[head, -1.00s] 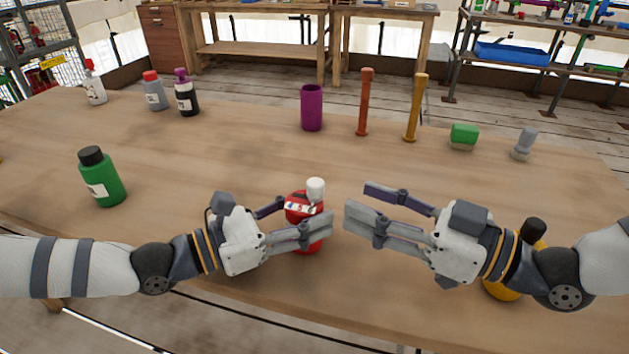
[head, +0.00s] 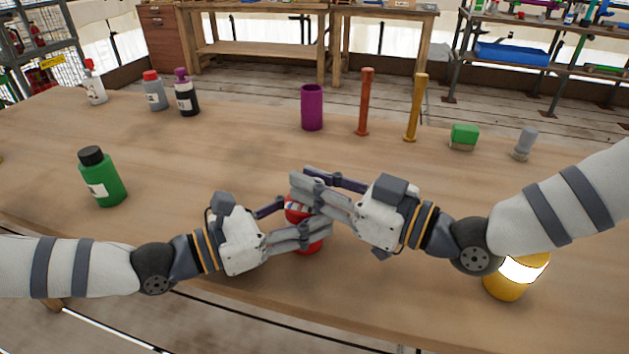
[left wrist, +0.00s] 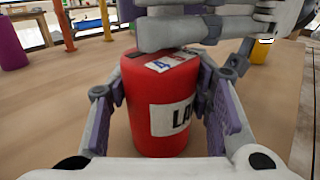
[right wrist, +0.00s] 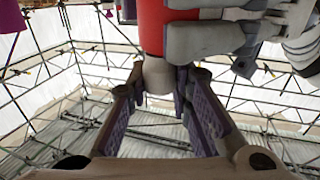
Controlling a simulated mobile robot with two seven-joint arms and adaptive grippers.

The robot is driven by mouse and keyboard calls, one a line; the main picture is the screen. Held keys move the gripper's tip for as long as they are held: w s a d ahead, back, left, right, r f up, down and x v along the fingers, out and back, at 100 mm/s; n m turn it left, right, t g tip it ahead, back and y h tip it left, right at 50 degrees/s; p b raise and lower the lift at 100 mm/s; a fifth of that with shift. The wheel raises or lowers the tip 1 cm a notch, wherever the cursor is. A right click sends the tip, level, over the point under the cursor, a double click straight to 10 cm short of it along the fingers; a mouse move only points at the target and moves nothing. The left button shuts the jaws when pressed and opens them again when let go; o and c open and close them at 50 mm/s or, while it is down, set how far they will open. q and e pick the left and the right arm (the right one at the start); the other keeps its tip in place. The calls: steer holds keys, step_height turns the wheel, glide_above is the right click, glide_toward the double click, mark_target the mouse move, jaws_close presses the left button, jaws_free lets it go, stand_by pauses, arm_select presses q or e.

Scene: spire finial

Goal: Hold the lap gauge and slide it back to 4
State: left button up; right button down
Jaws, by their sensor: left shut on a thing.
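The lap gauge is a red cylinder (head: 313,247) near the table's front edge, with a white label reading "LA" in the left wrist view (left wrist: 160,100). A blue mark on a white patch shows near its top; I cannot read it surely. My left gripper (head: 300,222) is shut on the red body from both sides. My right gripper (head: 308,188) is over its top. In the right wrist view the gauge's white knob (right wrist: 158,76) sits between the right fingers, which look open with small gaps. The head view hides the knob behind the right gripper.
A green bottle (head: 102,178) stands at left and a yellow one (head: 504,284) under my right arm. A purple cup (head: 312,108), an orange post (head: 365,102), a yellow post (head: 415,108) and a green block (head: 464,136) stand behind. The table's middle is clear.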

steer(key=shift+w+a, duration=0.3)
steer(key=shift+a, duration=0.55)
steer(key=shift+w+a, duration=0.25)
steer(key=shift+a, duration=0.55)
steer(key=c, duration=1.4)
jaws_free()
steer(key=v, duration=1.2)
arm_select(q)
steer(key=o, duration=1.3)
steer(key=shift+o, duration=0.2)
